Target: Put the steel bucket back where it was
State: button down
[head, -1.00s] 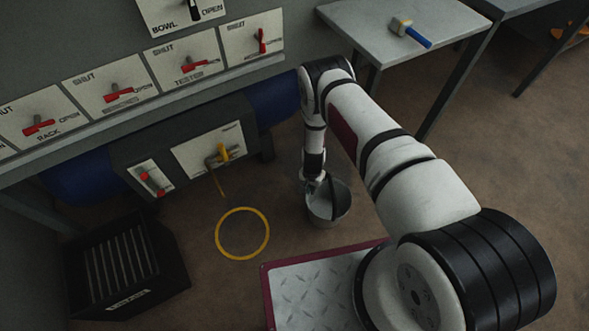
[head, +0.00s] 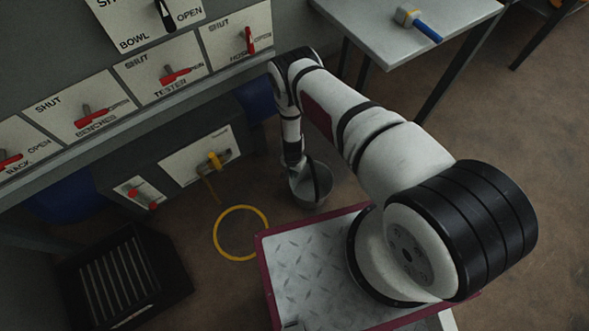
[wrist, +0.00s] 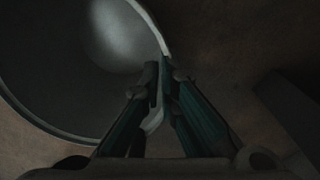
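The steel bucket (head: 308,190) is a grey open pail with a dark band across its mouth, to the right of the yellow ring (head: 216,240) marked on the floor. It is outside the ring. My gripper (head: 296,165) is at the bucket's left rim, pointing down. In the wrist view the bucket (wrist: 80,60) fills the upper left. Its pale rim runs between the two fingertips of my gripper (wrist: 163,72), which look closed on it. Whether the bucket touches the floor cannot be told.
A yellow-handled valve (head: 215,161) is on the wall unit above the ring. A black slatted crate (head: 120,275) stands at lower left. A grey table (head: 400,45) with a blue-handled hammer (head: 420,24) stands at upper right. The floor inside the ring is empty.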

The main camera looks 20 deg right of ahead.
jog(key=shift+f, duration=0.1)
jog(key=c, duration=1.8)
grip_release()
notch_tip(320, 180, up, 12)
jog(key=p, duration=0.3)
jog(key=shift+a, duration=0.1)
